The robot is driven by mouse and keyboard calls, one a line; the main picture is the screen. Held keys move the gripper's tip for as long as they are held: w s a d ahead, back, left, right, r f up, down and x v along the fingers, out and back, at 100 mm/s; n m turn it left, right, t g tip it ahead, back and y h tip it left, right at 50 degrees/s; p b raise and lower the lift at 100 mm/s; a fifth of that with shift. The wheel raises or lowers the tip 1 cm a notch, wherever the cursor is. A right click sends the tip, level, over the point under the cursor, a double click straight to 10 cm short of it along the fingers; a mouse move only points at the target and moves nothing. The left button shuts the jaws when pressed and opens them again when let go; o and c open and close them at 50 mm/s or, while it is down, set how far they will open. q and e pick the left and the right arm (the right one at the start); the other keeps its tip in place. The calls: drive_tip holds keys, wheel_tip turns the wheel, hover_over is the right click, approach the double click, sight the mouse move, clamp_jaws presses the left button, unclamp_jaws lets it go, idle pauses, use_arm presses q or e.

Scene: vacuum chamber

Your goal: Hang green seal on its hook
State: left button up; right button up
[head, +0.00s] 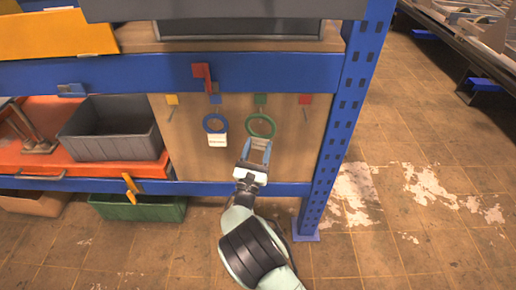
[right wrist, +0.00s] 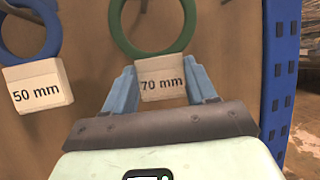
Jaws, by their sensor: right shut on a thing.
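The green seal (head: 272,126) is a ring in front of the wooden back board, just below the green marker (head: 260,99) and its hook. In the right wrist view the green seal (right wrist: 117,28) has a pale "70 mm" tag (right wrist: 161,80) at its bottom. My right gripper (head: 256,152) comes up from below and is shut on this tag, its blue fingers on either side. I cannot tell whether the ring is around the hook or only in front of it. My left gripper is not in view.
A blue ring (head: 205,124) with a "50 mm" tag (head: 217,140) hangs just left. Yellow (head: 172,99) and red (head: 305,99) markers have bare hooks. A blue upright (head: 340,120) stands right. A grey bin (head: 110,145) sits on the orange shelf at left.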

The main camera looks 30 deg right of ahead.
drive_tip(key=o, duration=1.1)
